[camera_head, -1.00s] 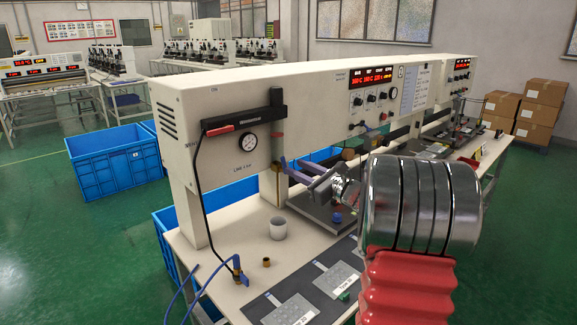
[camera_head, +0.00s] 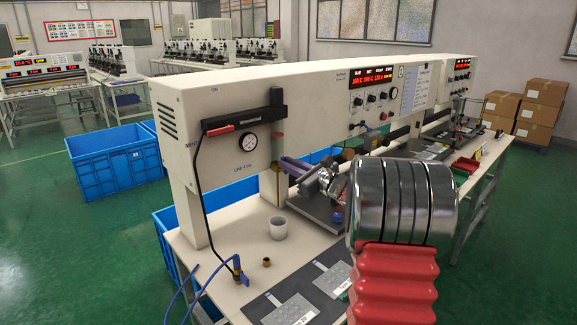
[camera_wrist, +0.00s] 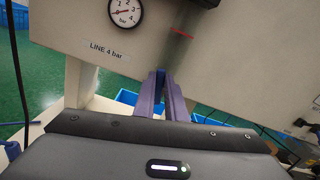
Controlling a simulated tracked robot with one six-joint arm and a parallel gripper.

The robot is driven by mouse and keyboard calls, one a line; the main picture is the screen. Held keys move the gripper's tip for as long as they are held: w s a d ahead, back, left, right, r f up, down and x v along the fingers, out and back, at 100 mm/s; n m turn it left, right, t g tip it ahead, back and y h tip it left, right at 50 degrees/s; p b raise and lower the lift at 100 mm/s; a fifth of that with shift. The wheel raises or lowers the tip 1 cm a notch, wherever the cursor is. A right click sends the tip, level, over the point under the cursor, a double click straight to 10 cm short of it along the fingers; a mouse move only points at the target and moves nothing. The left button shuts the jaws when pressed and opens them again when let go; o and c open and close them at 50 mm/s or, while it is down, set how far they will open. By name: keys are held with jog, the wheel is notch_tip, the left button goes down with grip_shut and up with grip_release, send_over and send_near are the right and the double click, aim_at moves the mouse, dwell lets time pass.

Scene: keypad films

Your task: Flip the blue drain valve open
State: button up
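A pressure gauge (camera_head: 249,142) and a red-handled lever (camera_head: 220,130) are on the machine's front. Grey pads (camera_head: 295,310) lie at the front edge.

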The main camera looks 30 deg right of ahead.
grip_shut()
jog(key=shift+d+m, duration=0.25)
jog(key=shift+m, duration=0.5)
jog(key=shift+d+m, duration=0.25)
jog(key=shift+m, duration=0.5)
jog(key=o, duration=0.6)
grip_release()
jog(key=shift+c, duration=0.2)
